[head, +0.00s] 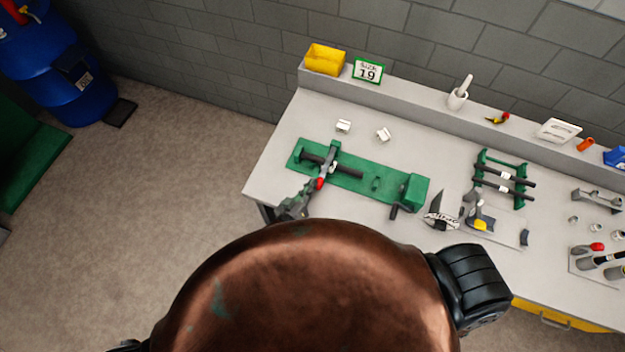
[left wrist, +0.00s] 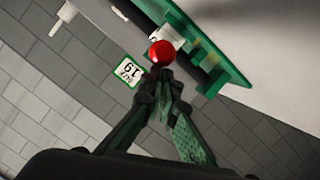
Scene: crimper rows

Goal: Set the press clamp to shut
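A red knob (head: 320,184) sits low on the arm's near side. My left gripper (head: 308,192) is at the knob from the near left. In the left wrist view the red knob (left wrist: 161,53) shows as a full ball just beyond the close-set fingertips (left wrist: 161,77). The fingers look shut; whether they touch the knob I cannot tell. My right gripper is not in view.
Two small white fittings (head: 343,126) lie behind the clamp. A yellow bin (head: 325,59) and a sign reading 19 (head: 367,71) stand on the back ledge. A green rack (head: 502,180) and several tools are to the right. The bench (head: 268,180) is bare left of the clamp.

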